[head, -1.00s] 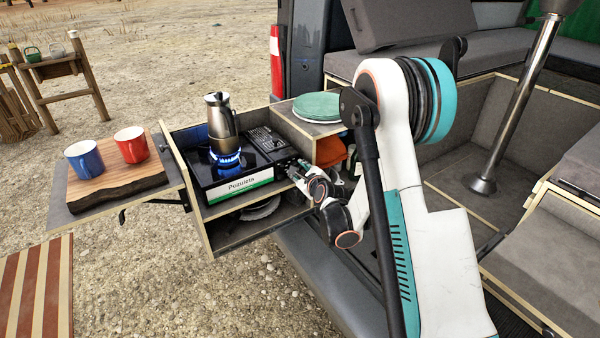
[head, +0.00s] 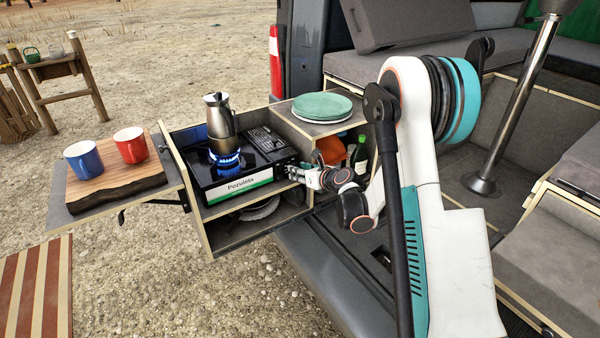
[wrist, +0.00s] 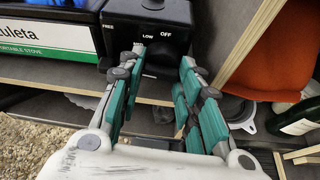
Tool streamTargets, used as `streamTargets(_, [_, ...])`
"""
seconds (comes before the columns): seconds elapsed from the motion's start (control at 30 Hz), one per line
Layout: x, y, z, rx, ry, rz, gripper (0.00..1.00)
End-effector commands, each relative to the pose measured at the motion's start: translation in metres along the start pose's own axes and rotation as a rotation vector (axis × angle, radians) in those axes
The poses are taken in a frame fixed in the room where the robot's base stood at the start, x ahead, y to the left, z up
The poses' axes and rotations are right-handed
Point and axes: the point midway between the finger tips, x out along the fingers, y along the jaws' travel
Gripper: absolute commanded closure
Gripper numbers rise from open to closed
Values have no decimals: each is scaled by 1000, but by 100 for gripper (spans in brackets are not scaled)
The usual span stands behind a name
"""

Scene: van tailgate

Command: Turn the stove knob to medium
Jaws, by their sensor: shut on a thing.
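The black stove (head: 205,188), with a green-and-white label on its front, stands in the pull-out kitchen box. A blue flame (head: 226,159) burns under the metal moka pot (head: 221,120). In the wrist view the dark stove knob (wrist: 163,55) sits between the fingertips of my gripper (wrist: 162,60), below the marks FREE, LOW and OFF. The fingers are shut on the knob, one on each side. In the head view my gripper (head: 291,180) is at the stove's right front end and hides the knob there. The knob's exact pointer position cannot be told.
A blue mug (head: 84,159) and a red mug (head: 131,145) stand on a wooden board at left. Green plates (head: 322,106) lie on the box's right top. An orange thing (head: 332,150) and a green bottle (head: 360,157) are close to my wrist, right of the stove.

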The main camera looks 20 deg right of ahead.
Motion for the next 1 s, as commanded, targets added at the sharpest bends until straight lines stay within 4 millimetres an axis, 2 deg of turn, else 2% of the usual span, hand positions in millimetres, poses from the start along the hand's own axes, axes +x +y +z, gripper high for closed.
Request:
streamTargets(0.4, [0, -2, -1, 235, 0, 98, 92])
streamTargets(1.0, [0, -2, -1, 293, 0, 121, 92])
